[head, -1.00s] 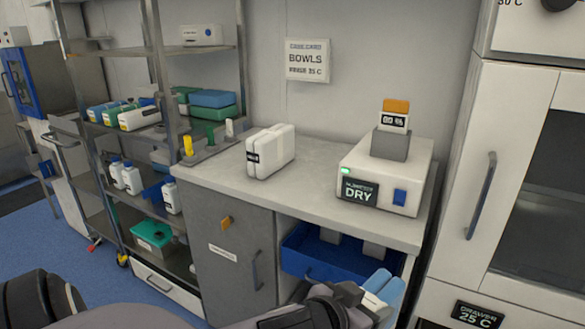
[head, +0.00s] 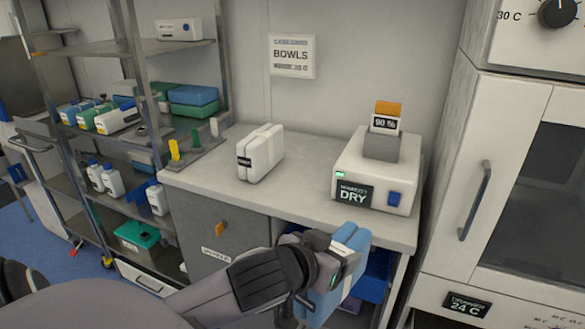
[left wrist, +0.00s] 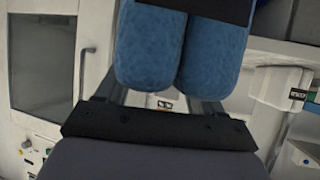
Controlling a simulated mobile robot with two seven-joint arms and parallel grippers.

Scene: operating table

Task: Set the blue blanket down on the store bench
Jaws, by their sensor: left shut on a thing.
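The blue blanket (head: 347,246) is a folded light-blue bundle held in my left gripper (head: 338,262), in front of the bench's front edge and just below its top. In the left wrist view the blanket (left wrist: 178,55) shows as two rounded blue rolls with a dark band, between the fingers of the gripper (left wrist: 155,95). The store bench (head: 290,204) has a light grey top and a grey cabinet below. My right gripper is not in view.
A white pack (head: 260,153) stands on the bench at left of centre. A white warmer box (head: 376,172) marked DRY stands at right. Bare top lies between and in front of them. A wire-post shelf (head: 125,75) stands left, a tall white cabinet (head: 500,170) right.

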